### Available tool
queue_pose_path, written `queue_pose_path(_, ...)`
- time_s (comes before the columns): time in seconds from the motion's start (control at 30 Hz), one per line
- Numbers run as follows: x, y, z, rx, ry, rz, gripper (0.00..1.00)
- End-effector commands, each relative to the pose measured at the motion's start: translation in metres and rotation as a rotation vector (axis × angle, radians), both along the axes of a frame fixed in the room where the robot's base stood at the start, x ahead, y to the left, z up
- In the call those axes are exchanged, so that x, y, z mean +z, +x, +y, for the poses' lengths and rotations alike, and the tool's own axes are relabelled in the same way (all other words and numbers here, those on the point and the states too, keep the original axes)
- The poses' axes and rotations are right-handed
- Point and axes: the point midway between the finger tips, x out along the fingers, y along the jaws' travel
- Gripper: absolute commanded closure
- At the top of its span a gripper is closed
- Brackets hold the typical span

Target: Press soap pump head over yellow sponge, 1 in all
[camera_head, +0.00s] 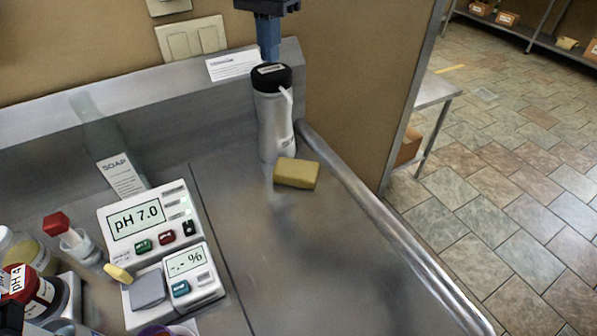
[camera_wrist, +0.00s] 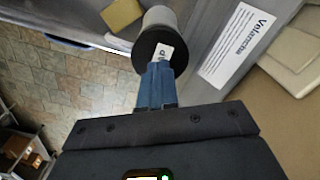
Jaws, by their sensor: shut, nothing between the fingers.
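The soap pump is a grey bottle (camera_head: 275,130) with a black head (camera_head: 271,79) and a white spout, standing upright near the back corner of the steel counter. The yellow sponge (camera_head: 296,174) lies in front of it, near the bottle's base and below the spout side. My gripper (camera_head: 269,58) is shut and empty, with its blue fingers pointing down right above the black head. In the wrist view the fingertips (camera_wrist: 158,68) overlap the edge of the black head (camera_wrist: 150,44). I cannot tell whether they touch it. The sponge (camera_wrist: 121,14) shows there beyond the bottle.
A raised metal rail (camera_head: 375,210) edges the counter at right. A wall with switches (camera_head: 190,38) is behind. The counter's front middle is clear.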

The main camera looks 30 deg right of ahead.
Motion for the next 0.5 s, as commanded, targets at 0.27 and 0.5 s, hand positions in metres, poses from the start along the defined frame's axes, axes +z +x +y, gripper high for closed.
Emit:
queue_pose_path(0.27, -0.009, 0.000, 0.000, 0.000, 0.000, 0.000, 1.00)
queue_pose_path(0.5, -0.017, 0.000, 0.000, 0.000, 0.000, 0.000, 1.00)
